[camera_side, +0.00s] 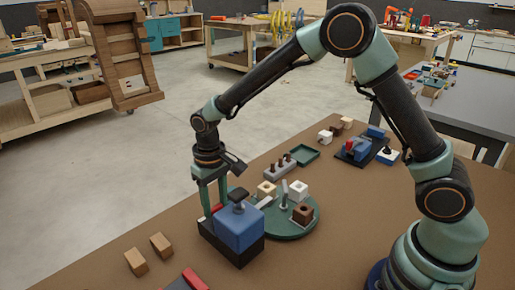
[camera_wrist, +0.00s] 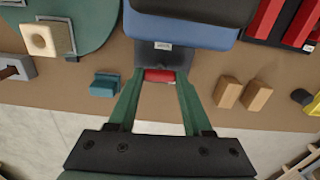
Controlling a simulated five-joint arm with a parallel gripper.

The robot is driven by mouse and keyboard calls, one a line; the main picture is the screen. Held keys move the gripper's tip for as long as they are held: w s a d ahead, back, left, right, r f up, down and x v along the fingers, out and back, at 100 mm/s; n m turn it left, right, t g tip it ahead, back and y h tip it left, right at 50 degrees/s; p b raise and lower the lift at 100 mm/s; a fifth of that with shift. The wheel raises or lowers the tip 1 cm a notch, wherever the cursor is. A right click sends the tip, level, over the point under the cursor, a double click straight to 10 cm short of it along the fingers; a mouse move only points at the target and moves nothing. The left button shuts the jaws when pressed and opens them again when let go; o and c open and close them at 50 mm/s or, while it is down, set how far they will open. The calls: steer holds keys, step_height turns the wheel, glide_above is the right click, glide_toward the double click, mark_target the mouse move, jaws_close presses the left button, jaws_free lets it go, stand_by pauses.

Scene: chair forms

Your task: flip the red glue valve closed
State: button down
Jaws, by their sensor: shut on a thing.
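The red glue valve (camera_wrist: 160,76) is a small red piece at the edge of a blue block on a black base. The blue block (camera_side: 238,227) stands near the front of the brown table in the side view. My gripper (camera_wrist: 160,80) has its two green fingers on either side of the red valve and is shut on it. In the side view my gripper (camera_side: 216,207) points down at the left of the blue block, with a little red showing by the fingertips. The fingers partly hide the valve there.
A green round plate (camera_side: 290,226) with several blocks stands right of the blue block. Two wooden blocks (camera_side: 148,254) lie to the front left. A second blue unit (camera_side: 356,148) with a red part stands farther back. A green tray (camera_side: 305,155) is behind the plate.

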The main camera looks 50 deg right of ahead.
mark_target(215, 206)
steer(key=shift+r+m, duration=0.1)
steer(key=shift+m, duration=0.3)
steer(key=shift+c, duration=1.6)
jaws_free()
step_height(215, 206, up, 12)
